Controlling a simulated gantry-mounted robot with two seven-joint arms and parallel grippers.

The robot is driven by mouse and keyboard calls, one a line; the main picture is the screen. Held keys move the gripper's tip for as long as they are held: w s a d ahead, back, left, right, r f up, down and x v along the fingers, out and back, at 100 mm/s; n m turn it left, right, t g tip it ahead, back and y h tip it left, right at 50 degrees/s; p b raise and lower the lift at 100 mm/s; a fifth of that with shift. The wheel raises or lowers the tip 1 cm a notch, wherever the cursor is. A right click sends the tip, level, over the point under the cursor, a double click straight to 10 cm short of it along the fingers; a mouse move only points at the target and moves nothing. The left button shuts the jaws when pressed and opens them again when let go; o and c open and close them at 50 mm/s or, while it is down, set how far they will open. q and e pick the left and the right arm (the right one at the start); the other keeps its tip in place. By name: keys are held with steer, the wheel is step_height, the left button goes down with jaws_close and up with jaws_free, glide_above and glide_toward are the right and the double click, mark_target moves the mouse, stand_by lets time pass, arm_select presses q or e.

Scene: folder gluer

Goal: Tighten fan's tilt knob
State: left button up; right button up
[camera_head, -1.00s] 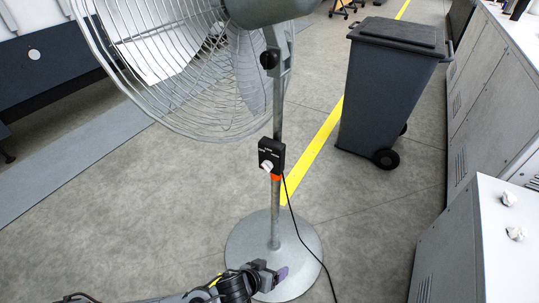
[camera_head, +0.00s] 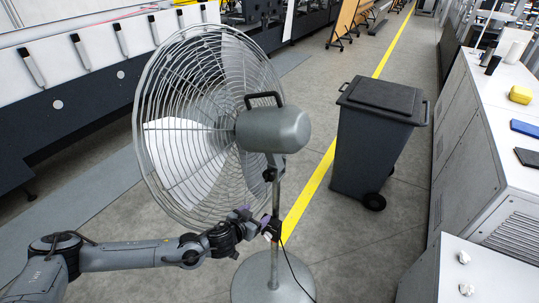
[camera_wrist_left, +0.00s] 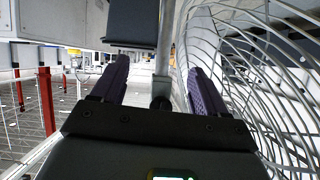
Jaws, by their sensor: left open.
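The grey pedestal fan (camera_head: 275,130) stands upright, its wire cage facing left. Its small black tilt knob (camera_head: 269,175) is on the bracket below the motor housing. My left gripper (camera_head: 254,217) is open and empty, at the pole just below the knob, beside the dark control box (camera_head: 275,229), which it partly hides. In the left wrist view, my gripper's purple fingers (camera_wrist_left: 160,84) are spread apart. A round black knob (camera_wrist_left: 160,103) and the grey pole (camera_wrist_left: 163,45) appear between them; contact cannot be told. My right gripper is not in view.
The fan cage (camera_head: 190,125) rises close above my left forearm and fills the right of the left wrist view. A dark wheeled bin (camera_head: 375,140) stands right of the fan. White cabinets (camera_head: 480,150) line the right side. Floor between fan and bin is clear.

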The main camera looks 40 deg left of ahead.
arm_select(q)
steer(key=p, duration=0.5)
glide_toward(266, 177)
steer(key=w+f, duration=0.1)
steer(key=f, duration=0.1)
steer(key=shift+t, duration=0.5)
steer(key=x, duration=0.5)
steer(key=p+x, duration=0.1)
steer(key=x, duration=0.2)
steer(key=shift+w+a+r, duration=0.2)
steer(key=shift+w+r, duration=0.1)
steer(key=shift+w, duration=0.15)
steer(key=shift+x, duration=1.05)
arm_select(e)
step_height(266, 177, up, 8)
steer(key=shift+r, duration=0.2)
arm_select(q)
steer(key=shift+f, duration=0.1)
steer(key=shift+c, duration=0.2)
steer(key=c, duration=1)
